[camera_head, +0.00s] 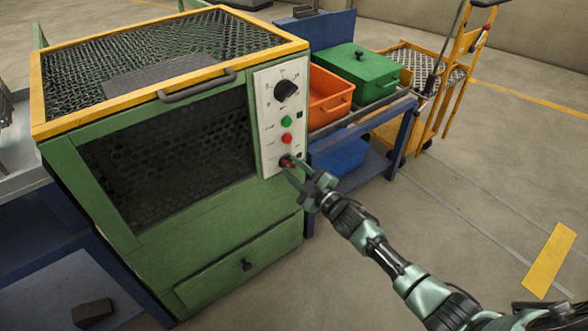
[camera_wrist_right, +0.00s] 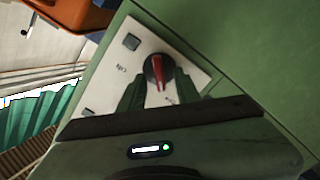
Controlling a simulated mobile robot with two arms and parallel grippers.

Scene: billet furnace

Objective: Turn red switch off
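The red switch (camera_head: 286,161) is a dark round knob with a red grip at the bottom of the white control panel (camera_head: 268,141) on the green furnace's front. In the right wrist view the switch (camera_wrist_right: 157,73) shows its red bar, pointing roughly up and down in that picture. My right gripper (camera_head: 289,170) is at the switch, its two green fingers apart. In the right wrist view the fingertips (camera_wrist_right: 158,88) lie on either side of the switch; I cannot tell whether they touch it. My left gripper is not in view.
Above the switch are a red button (camera_head: 287,139), a green button (camera_head: 286,121) and a black dial (camera_head: 287,90). The furnace (camera_head: 190,262) has a mesh door and yellow-framed top. Orange (camera_head: 330,94) and green (camera_head: 361,72) bins stand on a blue bench at right.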

